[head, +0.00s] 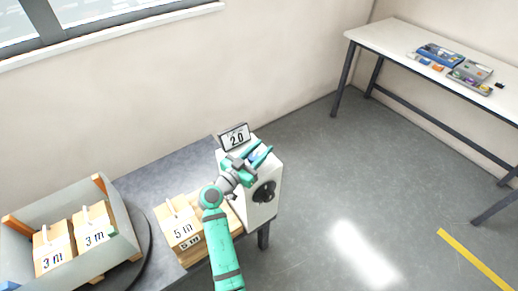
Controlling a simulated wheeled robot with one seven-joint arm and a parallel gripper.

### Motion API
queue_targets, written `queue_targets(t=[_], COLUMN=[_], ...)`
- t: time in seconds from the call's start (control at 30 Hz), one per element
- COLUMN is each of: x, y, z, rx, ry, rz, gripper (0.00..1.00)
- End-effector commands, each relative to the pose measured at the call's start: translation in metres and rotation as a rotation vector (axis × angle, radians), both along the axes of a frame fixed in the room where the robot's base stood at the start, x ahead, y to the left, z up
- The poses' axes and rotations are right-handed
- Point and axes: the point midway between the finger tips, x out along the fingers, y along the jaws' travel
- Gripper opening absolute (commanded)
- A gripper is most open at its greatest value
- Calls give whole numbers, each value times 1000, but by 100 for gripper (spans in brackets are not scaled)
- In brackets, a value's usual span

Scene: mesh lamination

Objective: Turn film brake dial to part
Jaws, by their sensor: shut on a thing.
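The white machine box (261,214) stands at the right end of the grey table, with a black round fitting (264,191) on its front face. A sign (235,137) reading "2.0" stands at its back top edge. My gripper (261,153) is over the top of the box, its teal fingers shut on a small blue part, the film brake dial (254,155). The fingers hide most of the dial, so its markings and angle cannot be read.
A grey bin (124,226) holding boxes marked "3 m" (94,231) is at the far left. A white table (385,38) with small parts stands at the upper right. The floor between is clear.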

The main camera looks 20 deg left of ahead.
Motion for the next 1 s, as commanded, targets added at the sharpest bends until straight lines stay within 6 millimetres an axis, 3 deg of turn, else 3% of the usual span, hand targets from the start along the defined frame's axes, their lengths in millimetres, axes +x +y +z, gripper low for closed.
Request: queue_targets(t=[0.77, 0.8, 0.83, 1.0], x=[-1, -1, -1, -1], y=[-4, -4, -4, -4], z=[0, 0, 0, 0], rx=[1, 1, 1, 1], ry=[1, 1, 1, 1], rz=[-95, -96, -96, -96], gripper=[9, 41, 48, 50])
